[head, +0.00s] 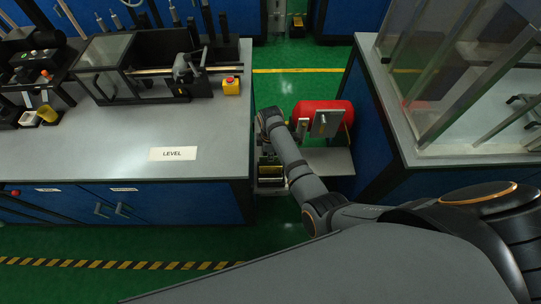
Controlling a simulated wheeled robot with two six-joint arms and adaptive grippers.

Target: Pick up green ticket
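I cannot make out a green ticket in the head view. My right arm reaches forward into the gap between the two benches. My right gripper (268,163) appears to point down there, beside the left bench's right side. It is small and dark, and I cannot tell whether its fingers are open or shut or whether they hold anything. A dark item with yellow edges (271,181) shows just below it, too small to identify. My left gripper is not in view.
A red cylinder (325,112) with a grey bracket sits on a low grey platform (333,162) in the gap. The left bench (90,150) carries a machine, a yellow box (231,86) and a LEVEL label (173,154). The right bench (400,130) bears a clear enclosure.

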